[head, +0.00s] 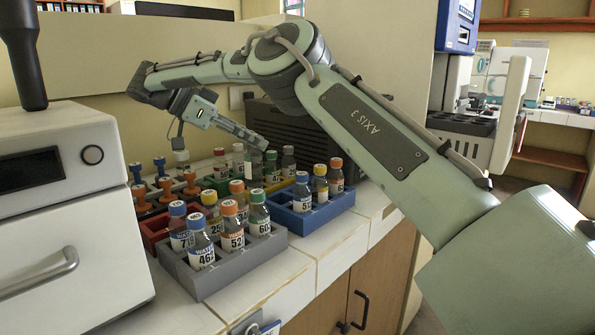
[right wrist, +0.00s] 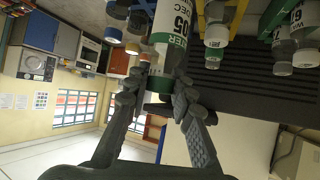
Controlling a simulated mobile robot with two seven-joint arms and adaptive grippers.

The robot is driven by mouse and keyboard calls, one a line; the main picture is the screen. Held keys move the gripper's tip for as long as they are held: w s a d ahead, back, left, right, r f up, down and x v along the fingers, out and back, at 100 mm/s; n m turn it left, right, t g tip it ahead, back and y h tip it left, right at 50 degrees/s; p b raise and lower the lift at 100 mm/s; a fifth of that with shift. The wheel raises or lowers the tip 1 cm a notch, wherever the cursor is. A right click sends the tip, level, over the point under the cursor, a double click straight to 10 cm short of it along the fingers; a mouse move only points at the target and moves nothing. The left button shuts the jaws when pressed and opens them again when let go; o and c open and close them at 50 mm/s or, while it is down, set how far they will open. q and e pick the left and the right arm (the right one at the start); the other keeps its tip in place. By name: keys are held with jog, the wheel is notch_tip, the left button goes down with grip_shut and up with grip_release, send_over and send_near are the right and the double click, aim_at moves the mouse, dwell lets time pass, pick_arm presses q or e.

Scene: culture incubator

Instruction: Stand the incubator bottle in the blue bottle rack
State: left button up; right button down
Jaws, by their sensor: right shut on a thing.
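My right gripper (head: 262,143) is above the back of the racks in the head view, its arm reaching over from the right. In the right wrist view its fingers (right wrist: 158,88) are shut on a bottle (right wrist: 171,35) with a white label reading "05" and a green band. In the head view a pale bottle shape (head: 254,163) shows under the fingertips, partly hidden. The blue bottle rack (head: 308,222) stands to the right of the other racks and holds bottles with blue, yellow and orange caps. My left gripper is out of view.
A grey rack (head: 217,285) with several bottles stands in front. A red rack (head: 151,230) and a green rack (head: 278,185) are close by. A white cabinet with a handle (head: 40,275) fills the left. A dark ribbed unit (head: 320,140) stands behind the racks.

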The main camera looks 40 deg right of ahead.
jog(key=s+d, duration=0.4)
jog(key=d, duration=0.6)
notch_tip(320, 180, down, 7)
jog(key=shift+d, duration=0.3)
jog(key=c, duration=1.3)
grip_release()
jog(key=shift+a, duration=0.1)
jog(key=v, duration=1.2)
jog(key=shift+w+f, duration=0.1)
